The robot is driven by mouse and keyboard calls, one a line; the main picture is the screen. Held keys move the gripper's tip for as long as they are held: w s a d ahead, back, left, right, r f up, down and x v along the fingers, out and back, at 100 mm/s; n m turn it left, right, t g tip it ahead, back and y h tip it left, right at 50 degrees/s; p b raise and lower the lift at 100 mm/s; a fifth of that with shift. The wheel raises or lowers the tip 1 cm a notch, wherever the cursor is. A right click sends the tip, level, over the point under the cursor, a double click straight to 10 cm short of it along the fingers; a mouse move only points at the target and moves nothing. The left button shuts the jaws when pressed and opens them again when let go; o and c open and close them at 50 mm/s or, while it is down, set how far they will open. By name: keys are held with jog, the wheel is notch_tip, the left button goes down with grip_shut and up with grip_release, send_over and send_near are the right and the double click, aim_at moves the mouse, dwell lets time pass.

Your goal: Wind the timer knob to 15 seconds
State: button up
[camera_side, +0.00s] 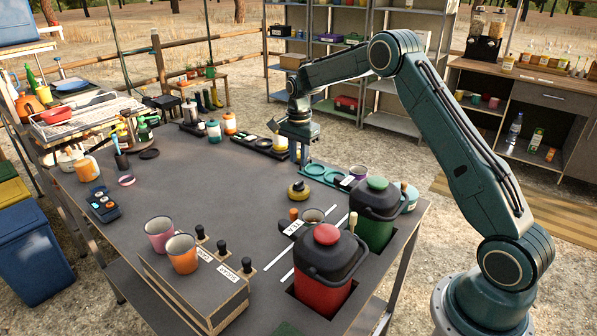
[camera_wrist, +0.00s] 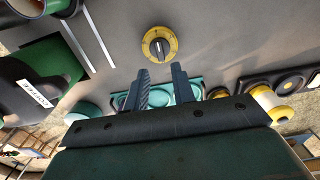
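The timer (camera_side: 299,190) is a small round yellow thing with a dark knob, standing on the grey tabletop. In the wrist view the timer (camera_wrist: 160,45) shows from above, with a yellow ring around a dark knob bearing a pale pointer line. The dial's marks are too small to read. My gripper (camera_side: 303,158) is above the table, behind the timer in the side view and apart from it. In the wrist view my gripper (camera_wrist: 160,74) has two dark fingers with a clear gap between them and nothing held. The timer lies beyond the fingertips, nearly in line with the gap.
A red jug (camera_side: 325,278) and a green jug (camera_side: 374,228) stand in front of and right of the timer. A teal tray with rings (camera_side: 325,173) lies close behind it. A wooden box (camera_side: 195,285) with mugs is at front left. The table's middle left is clear.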

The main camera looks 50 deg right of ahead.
aim_at(299, 182)
jog(key=shift+f, duration=0.2)
jog(key=shift+f, duration=2.5)
jog(key=shift+f, duration=1.2)
jog(key=c, duration=0.4)
jog(key=shift+c, duration=0.2)
